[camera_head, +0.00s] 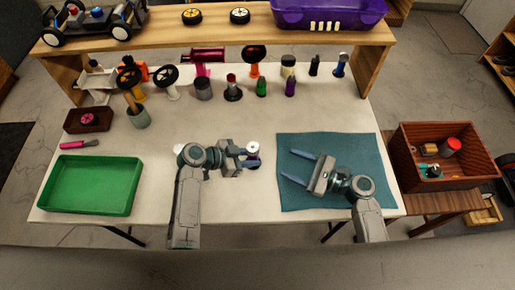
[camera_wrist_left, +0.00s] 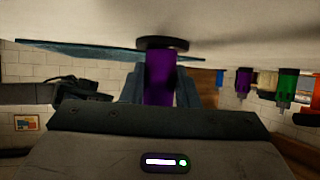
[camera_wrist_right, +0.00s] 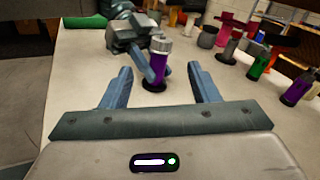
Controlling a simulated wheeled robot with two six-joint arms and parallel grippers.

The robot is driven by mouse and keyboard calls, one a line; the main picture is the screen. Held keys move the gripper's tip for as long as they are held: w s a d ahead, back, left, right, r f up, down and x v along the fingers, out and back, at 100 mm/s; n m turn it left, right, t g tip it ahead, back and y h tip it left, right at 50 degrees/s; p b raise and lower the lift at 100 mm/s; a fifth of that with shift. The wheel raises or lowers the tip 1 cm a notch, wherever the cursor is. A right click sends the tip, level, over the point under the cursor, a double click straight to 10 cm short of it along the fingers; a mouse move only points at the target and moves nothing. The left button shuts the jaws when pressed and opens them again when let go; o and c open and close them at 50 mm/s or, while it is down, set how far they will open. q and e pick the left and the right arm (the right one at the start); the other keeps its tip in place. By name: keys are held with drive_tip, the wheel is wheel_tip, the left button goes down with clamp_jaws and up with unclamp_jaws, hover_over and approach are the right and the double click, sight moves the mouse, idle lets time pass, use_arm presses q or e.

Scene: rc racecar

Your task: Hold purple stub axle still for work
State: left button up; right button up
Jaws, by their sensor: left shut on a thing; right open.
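The purple stub axle (camera_head: 253,158) stands upright on the white table, with a silver top and a black disc base. My left gripper (camera_head: 246,156) is shut around its purple body. In the left wrist view the purple body (camera_wrist_left: 159,80) sits between the two fingers, with the black disc against the tabletop. My right gripper (camera_head: 289,165) is open and empty above the teal mat (camera_head: 340,195), its fingers pointing left toward the axle. In the right wrist view the axle (camera_wrist_right: 160,72) stands apart from the fingers, beyond the gap between them.
A green tray (camera_head: 92,185) lies at the left. Several stands and bottles, including a purple bottle (camera_head: 291,87), line the table's back. A wooden shelf (camera_head: 215,32) runs behind them. A brown crate (camera_head: 443,172) stands at the right. The table in front of the left gripper is clear.

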sight(257, 151)
drive_tip(key=m, duration=0.2)
drive_tip(key=shift+d+f+m, duration=0.1)
drive_tip(key=shift+f+m, duration=0.1)
drive_tip(key=shift+m, duration=0.1)
drive_tip(key=shift+w+a+m, duration=0.2)
drive_tip(key=shift+a+m, duration=0.05)
drive_tip(key=shift+m, duration=0.05)
drive_tip(key=x, duration=1.1)
drive_tip(key=shift+w+a+r, duration=0.15)
drive_tip(key=c, duration=1)
drive_tip(key=shift+s+a+m+t+h, duration=0.15)
drive_tip(key=shift+m+t+h, duration=0.6)
drive_tip(key=shift+t, duration=0.4)
drive_tip(key=shift+s+m+t+h, duration=0.1)
drive_tip(key=shift+m+t+h, duration=0.45)
drive_tip(key=shift+m+t, duration=0.45)
drive_tip(key=o, duration=1)
